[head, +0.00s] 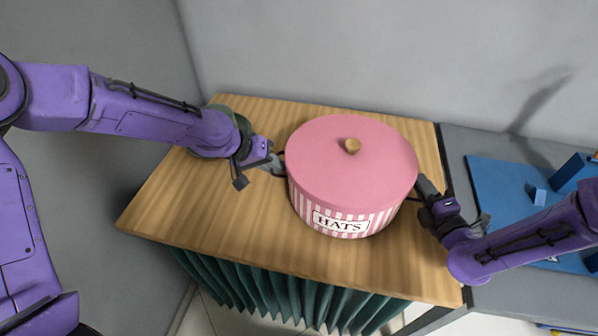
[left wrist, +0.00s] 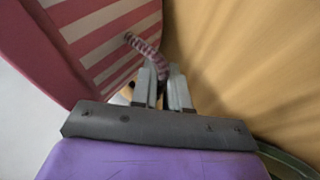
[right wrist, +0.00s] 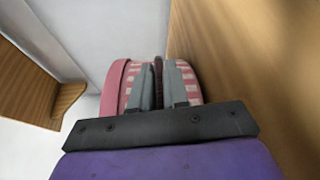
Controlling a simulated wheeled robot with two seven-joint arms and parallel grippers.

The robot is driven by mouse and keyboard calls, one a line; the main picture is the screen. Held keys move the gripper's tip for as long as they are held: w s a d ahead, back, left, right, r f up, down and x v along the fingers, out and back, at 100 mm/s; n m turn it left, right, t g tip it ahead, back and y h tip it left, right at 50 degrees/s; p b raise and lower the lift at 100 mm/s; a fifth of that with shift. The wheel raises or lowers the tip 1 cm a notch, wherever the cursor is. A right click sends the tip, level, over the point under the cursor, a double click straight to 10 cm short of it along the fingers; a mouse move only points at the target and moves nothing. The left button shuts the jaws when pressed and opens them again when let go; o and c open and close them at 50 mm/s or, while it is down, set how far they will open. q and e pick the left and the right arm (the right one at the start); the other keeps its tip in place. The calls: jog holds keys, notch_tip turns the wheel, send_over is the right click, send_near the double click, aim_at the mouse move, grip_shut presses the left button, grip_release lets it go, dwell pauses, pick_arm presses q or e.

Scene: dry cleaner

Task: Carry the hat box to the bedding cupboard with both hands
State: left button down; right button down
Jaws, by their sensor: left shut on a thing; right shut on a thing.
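The hat box (head: 345,170) is round, with a pink lid, a wooden knob, pink and white striped sides and a "HATS" label. It stands upright on or just above the wooden tabletop (head: 200,215); I cannot tell which. My left gripper (head: 279,165) is shut on the handle at the box's left side; the striped handle shows between its fingers in the left wrist view (left wrist: 150,58). My right gripper (head: 418,190) is shut on the handle at the right side; in the right wrist view a dark handle (right wrist: 158,80) lies between its fingers. I cannot identify the bedding cupboard.
A green pleated curtain (head: 280,292) hangs below the table's front edge. A grey counter with a blue mat (head: 490,185) and blue blocks (head: 575,172) adjoins on the right. A grey wall (head: 350,55) stands behind. The tabletop left of the box is clear.

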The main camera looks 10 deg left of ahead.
pick_arm(q)
jog(key=c, duration=1.5)
grip_release()
jog(key=shift+f, duration=0.5)
jog(key=shift+c, duration=0.2)
pick_arm(e)
jog(key=c, duration=1.5)
grip_release()
jog(key=shift+f, duration=0.5)
jog(key=shift+c, duration=0.2)
pick_arm(q)
jog(key=o, duration=0.4)
jog(key=shift+r, duration=0.2)
pick_arm(e)
jog(key=o, duration=0.4)
jog(key=shift+r, duration=0.3)
jog(key=shift+s, duration=0.25)
pick_arm(q)
jog(key=v, duration=1.2)
pick_arm(e)
jog(key=v, duration=1.1)
jog(key=shift+s+d, duration=0.15)
jog(key=shift+s, duration=0.2)
pick_arm(q)
jog(key=shift+r, duration=0.1)
pick_arm(e)
jog(key=shift+r, duration=0.1)
